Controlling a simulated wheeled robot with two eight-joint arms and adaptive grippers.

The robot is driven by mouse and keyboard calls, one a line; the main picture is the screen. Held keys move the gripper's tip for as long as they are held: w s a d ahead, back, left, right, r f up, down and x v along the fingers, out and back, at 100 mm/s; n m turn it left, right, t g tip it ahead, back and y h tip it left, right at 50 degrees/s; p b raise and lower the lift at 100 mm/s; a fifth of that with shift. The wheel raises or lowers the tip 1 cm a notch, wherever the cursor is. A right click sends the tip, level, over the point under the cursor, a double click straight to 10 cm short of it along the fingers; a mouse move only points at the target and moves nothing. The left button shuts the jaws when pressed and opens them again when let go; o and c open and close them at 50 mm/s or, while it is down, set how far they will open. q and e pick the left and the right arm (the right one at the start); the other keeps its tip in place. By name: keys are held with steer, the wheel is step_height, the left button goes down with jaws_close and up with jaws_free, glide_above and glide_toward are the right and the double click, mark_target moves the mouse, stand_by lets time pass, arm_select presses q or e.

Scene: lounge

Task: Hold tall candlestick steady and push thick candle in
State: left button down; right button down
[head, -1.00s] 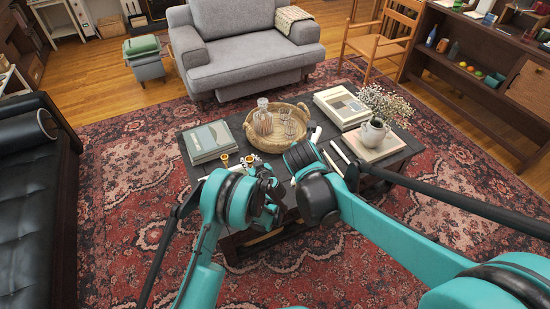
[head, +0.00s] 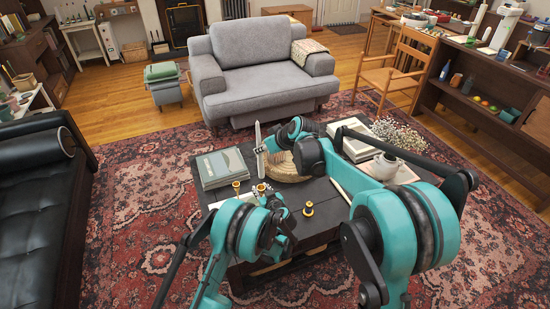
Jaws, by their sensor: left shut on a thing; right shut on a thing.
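A white candle (head: 258,134) stands nearly upright in my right gripper (head: 262,148), which is shut on it. The candle's lower end is just above a brass candlestick cup (head: 261,188); I cannot tell whether they touch. My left gripper (head: 277,222) is shut at the near edge of the table, right below that cup, seemingly on the candlestick's stem, which the gripper mostly hides. Another brass candlestick (head: 237,187) stands to the left. A third brass piece (head: 308,209) stands to the right on the table.
A white stick-like item (head: 341,190) lies right of centre.

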steer(key=shift+w+a+f+t, duration=0.15)
steer(key=shift+w+f+t, duration=0.05)
steer(key=shift+t, duration=0.1)
steer(key=shift+f, duration=3)
steer(key=shift+f, duration=1.3)
steer(key=c, duration=1.4)
jaws_free()
steer(key=shift+s, duration=0.1)
glide_toward(263, 167)
steer(key=shift+v, duration=1.2)
steer(key=shift+r, duration=0.1)
